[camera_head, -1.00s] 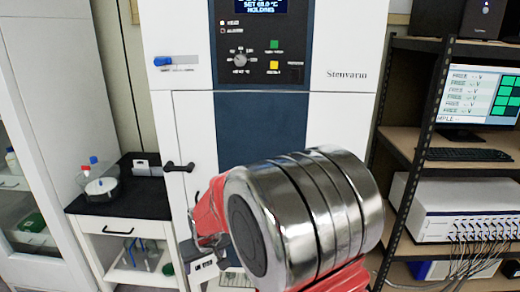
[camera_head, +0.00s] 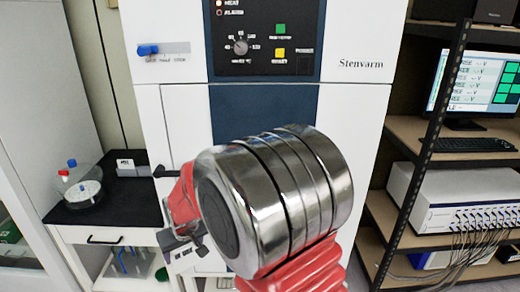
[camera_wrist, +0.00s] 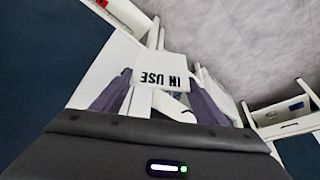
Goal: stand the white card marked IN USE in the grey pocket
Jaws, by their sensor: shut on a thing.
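The white card marked IN USE (camera_wrist: 160,79) is held between the purple-grey fingers of my gripper (camera_wrist: 158,98) in the wrist view, its lettering upside down there. In the head view my gripper (camera_head: 186,243) is low in front of the white machine, partly hidden behind my arm, and the card cannot be made out clearly. A small pale grey holder (camera_head: 132,169) with a dark-lettered label stands at the back of the black bench top, left of my gripper and apart from it. I cannot tell whether it is the grey pocket.
The Stenvarm machine (camera_head: 355,110) stands ahead, with a dark door handle (camera_head: 160,172) near my arm. The black bench top (camera_head: 110,205) holds a clear round vessel (camera_head: 85,192). A rack (camera_head: 425,150) with a monitor (camera_head: 480,85) is at right. The bench's front part is bare.

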